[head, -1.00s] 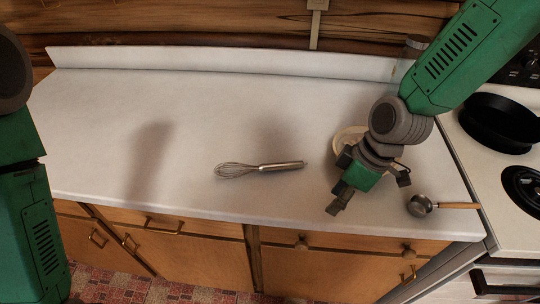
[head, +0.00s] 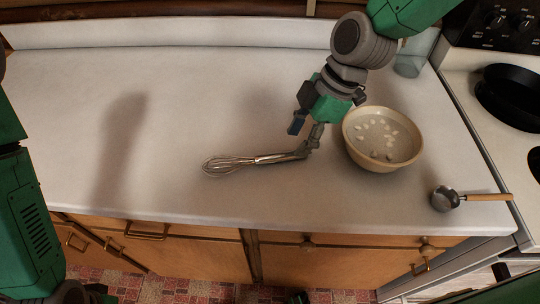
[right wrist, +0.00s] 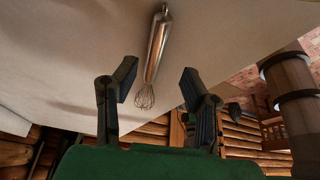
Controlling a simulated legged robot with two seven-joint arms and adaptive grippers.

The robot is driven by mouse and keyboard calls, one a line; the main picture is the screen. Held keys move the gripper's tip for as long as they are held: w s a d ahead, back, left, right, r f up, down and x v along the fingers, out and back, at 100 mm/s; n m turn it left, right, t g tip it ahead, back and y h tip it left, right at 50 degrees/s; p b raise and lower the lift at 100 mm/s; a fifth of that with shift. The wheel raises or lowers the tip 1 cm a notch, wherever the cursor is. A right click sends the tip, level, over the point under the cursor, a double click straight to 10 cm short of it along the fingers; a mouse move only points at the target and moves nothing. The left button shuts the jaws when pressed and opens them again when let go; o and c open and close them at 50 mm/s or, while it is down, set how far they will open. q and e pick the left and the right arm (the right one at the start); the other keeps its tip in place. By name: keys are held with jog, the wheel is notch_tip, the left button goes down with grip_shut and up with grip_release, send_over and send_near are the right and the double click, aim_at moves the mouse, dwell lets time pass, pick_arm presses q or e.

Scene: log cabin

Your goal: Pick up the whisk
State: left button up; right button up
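The whisk (head: 245,163) lies on the white counter in the head view, its wire loops to the left and its metal handle to the right. In the right wrist view the whisk (right wrist: 157,45) shows beyond and between the two fingers. My right gripper (head: 304,137) is close to the handle's right end in the head view. In the right wrist view my right gripper (right wrist: 152,85) is open, with nothing between its fingertips. In the head view I cannot tell whether a finger touches the handle. My left arm is at the left edge; its fingers are not clearly visible.
A cream bowl (head: 383,139) with white pieces stands right of my right gripper. A measuring scoop (head: 446,198) with a wooden handle lies at the right. A clear glass (head: 413,54) stands behind the bowl. A black pan (head: 510,95) sits on the stove. The counter's left side is clear.

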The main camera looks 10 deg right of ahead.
aim_at(288, 154)
jog(key=x, duration=0.5)
jog(key=shift+w+d+f, duration=0.1)
jog(key=shift+w+f, duration=0.25)
grip_shut()
